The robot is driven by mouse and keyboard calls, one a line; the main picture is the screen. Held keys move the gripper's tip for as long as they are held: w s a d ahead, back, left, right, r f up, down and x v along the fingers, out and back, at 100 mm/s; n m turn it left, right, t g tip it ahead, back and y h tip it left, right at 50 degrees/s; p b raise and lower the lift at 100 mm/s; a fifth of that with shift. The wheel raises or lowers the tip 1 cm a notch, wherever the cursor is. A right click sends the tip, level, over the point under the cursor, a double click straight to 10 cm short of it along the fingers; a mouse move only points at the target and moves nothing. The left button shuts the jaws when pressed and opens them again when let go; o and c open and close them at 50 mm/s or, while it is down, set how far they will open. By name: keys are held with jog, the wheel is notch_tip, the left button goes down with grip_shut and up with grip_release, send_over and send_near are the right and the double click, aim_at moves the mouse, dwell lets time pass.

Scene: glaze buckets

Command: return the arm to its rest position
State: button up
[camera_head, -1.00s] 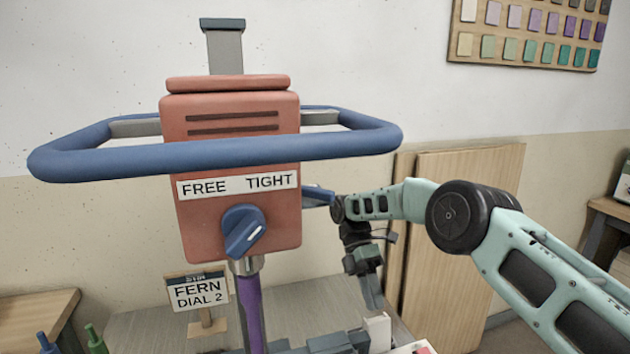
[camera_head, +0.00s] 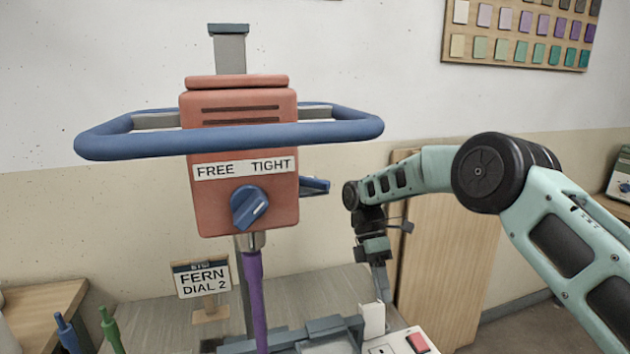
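My gripper (camera_head: 382,287) hangs pointing down at the end of my pale green arm, right of the mixer. Its fingers are small and seen side-on, so I cannot tell whether they are open or shut. The red mixer head (camera_head: 240,112) stands left of it, with a blue loop handle (camera_head: 228,140). The blue knob (camera_head: 249,207) sits under the FREE/TIGHT label (camera_head: 243,168), its white mark slanting to the upper right. A blue lever (camera_head: 314,186) sticks out at the head's right side. A purple shaft (camera_head: 255,300) runs down from the head.
A sign (camera_head: 201,279) reads FERN DIAL 2. Below my gripper are a white box with a red switch (camera_head: 418,342) and a grey clamp-like frame (camera_head: 325,325). Blue (camera_head: 67,335) and green (camera_head: 110,328) handled tools stand lower left. A wooden panel (camera_head: 450,250) leans on the wall behind my arm.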

jog(key=s+d+r+m+t+y, duration=0.1)
jog(key=s+d+r+m+t, duration=0.35)
jog(key=s+d+m, duration=0.5)
jog(key=s+d+r+m+t+y, duration=0.1)
jog(key=s+d+r+m+t, duration=0.4)
jog(key=s+d+m, duration=0.5)
jog(key=s+a+n+g, duration=0.1)
jog(key=s+a+n, duration=0.3)
jog(key=s+a, duration=0.3)
jog(key=s+a+r+n+g, duration=0.1)
jog(key=s+a+n, duration=0.3)
jog(key=s+a, duration=0.3)
jog(key=a, duration=0.5)
jog(key=shift+a+r+y, duration=0.15)
jog(key=shift+a+y, duration=0.15)
jog(key=shift+a, duration=0.05)
jog(key=shift+n, duration=0.25)
